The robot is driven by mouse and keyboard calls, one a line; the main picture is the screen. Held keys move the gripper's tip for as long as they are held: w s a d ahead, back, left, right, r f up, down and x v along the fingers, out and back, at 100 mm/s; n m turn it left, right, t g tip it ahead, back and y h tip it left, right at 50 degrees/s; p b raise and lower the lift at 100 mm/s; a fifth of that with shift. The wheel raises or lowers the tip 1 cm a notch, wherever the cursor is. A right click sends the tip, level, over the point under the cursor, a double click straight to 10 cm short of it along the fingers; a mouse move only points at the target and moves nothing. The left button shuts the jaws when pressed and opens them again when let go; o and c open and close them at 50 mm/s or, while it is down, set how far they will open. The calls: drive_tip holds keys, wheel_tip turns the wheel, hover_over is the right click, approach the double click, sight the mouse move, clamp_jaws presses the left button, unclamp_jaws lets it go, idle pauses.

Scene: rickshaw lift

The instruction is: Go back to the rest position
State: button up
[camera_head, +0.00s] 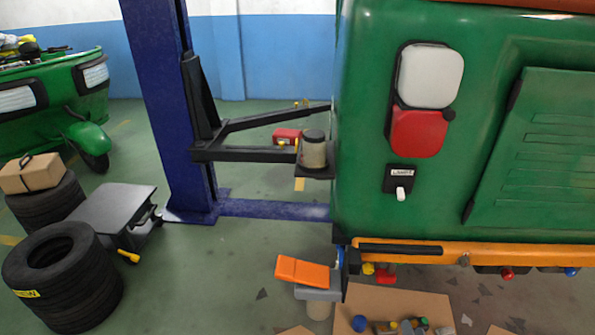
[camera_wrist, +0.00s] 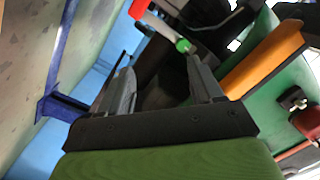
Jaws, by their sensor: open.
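My gripper (camera_wrist: 160,80) shows in the wrist view, its two dark grey fingers spread apart. I see nothing held between them; the space between is dark. Beyond the fingertips is a bar with a red end and a green end (camera_wrist: 184,46); I cannot tell its distance. The orange bumper of the green rickshaw (camera_wrist: 262,66) lies to the right of the fingers. I cannot make out my gripper in the head view. There the green rickshaw (camera_head: 490,60) fills the right side.
A blue lift post (camera_head: 165,100) stands left of the rickshaw, with a black lift arm (camera_head: 245,154) reaching toward it. Stacked tyres (camera_head: 62,300), a low dark cart (camera_head: 110,212) and a cardboard box (camera_head: 32,173) stand at left.

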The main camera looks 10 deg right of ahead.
drive_tip(key=w+a+r+n+g+y+p, duration=0.1)
drive_tip(key=w+a+r+n+g+y, duration=0.25)
drive_tip(key=r, duration=0.35)
drive_tip(key=w+a+r+n+g+y+p, duration=0.2)
drive_tip(key=a+r+n+y, duration=0.2)
drive_tip(key=a+r+n, duration=0.15)
drive_tip(key=w+a+r+n+g+y+p, duration=0.1)
drive_tip(key=w+a+r+n+g+y, duration=0.25)
drive_tip(key=r, duration=0.35)
drive_tip(key=s+a+r+n+g+h+p, duration=0.1)
drive_tip(key=s+a+r+g+h+p, duration=0.15)
drive_tip(key=a+r, duration=0.4)
drive_tip(key=s+a+r+n+g+h+p, duration=0.1)
drive_tip(key=s+a+r+g, duration=0.15)
drive_tip(key=r, duration=0.65)
drive_tip(key=s+a+r+m+t+h+p, duration=0.1)
drive_tip(key=s+a+r+h, duration=0.1)
drive_tip(key=s+r, duration=0.5)
drive_tip(key=s+a+r+m+t+h+p, duration=0.1)
drive_tip(key=s+a+r+m+h+p, duration=0.1)
drive_tip(key=s+r, duration=0.6)
drive_tip(key=s+a, duration=0.1)
drive_tip(key=s, duration=0.2)
drive_tip(key=shift+s+r, duration=0.2)
drive_tip(key=shift+r, duration=0.1)
drive_tip(key=shift+m, duration=0.25)
